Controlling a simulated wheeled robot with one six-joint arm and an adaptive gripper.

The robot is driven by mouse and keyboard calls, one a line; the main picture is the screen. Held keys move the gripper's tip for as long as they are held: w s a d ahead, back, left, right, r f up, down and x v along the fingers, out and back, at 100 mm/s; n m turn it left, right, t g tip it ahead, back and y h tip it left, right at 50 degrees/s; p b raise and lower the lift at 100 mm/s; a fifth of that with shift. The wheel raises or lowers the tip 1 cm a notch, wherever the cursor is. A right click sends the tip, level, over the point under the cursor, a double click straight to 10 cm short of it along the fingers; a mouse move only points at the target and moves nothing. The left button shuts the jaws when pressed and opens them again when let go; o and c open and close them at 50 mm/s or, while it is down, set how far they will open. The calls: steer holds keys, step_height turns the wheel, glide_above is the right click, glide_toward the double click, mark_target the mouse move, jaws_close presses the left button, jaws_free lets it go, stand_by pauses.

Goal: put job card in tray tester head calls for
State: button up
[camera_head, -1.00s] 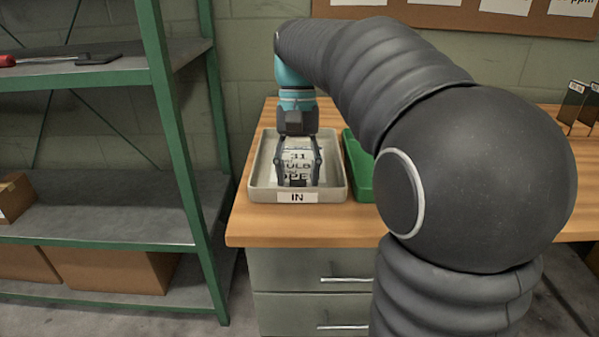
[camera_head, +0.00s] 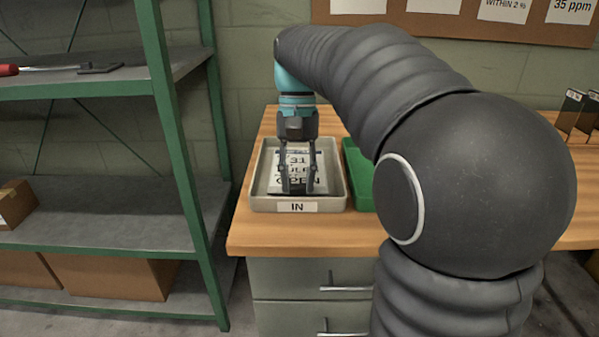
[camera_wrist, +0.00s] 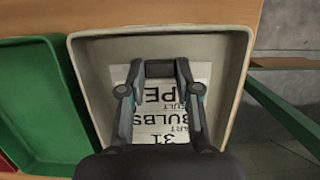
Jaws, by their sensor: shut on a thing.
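The job card (camera_head: 291,160) is white with black print. It lies in the grey tray (camera_head: 341,193) labelled IN, and "31" and "OPEN" can be read on it. In the wrist view the card (camera_wrist: 150,128) also shows "BULBS", upside down. My gripper (camera_head: 299,189) points down into the tray, shut on the card near its front edge. In the wrist view my gripper (camera_wrist: 159,68) crosses the card and hides part of its print. A green tray (camera_head: 357,175) stands just right of the grey one, mostly hidden by my arm.
The trays stand on a wooden bench (camera_head: 245,238) with drawers below. A green shelf unit (camera_head: 180,150) stands close on the left. Dark upright cards (camera_head: 570,112) stand at the far right. Papers hang on a board (camera_head: 470,20) behind. A red edge (camera_wrist: 6,162) shows beyond the green tray.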

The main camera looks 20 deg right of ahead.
steer(key=shift+s+p+v, duration=0.2)
steer(key=shift+p+v, duration=0.35)
steer(key=shift+v, duration=0.45)
steer(key=shift+s+p+v, duration=0.25)
steer(key=shift+p+v, duration=0.3)
steer(key=shift+v, duration=0.45)
steer(key=shift+a+r, duration=0.15)
steer(key=shift+r, duration=1.3)
steer(key=shift+s, duration=0.1)
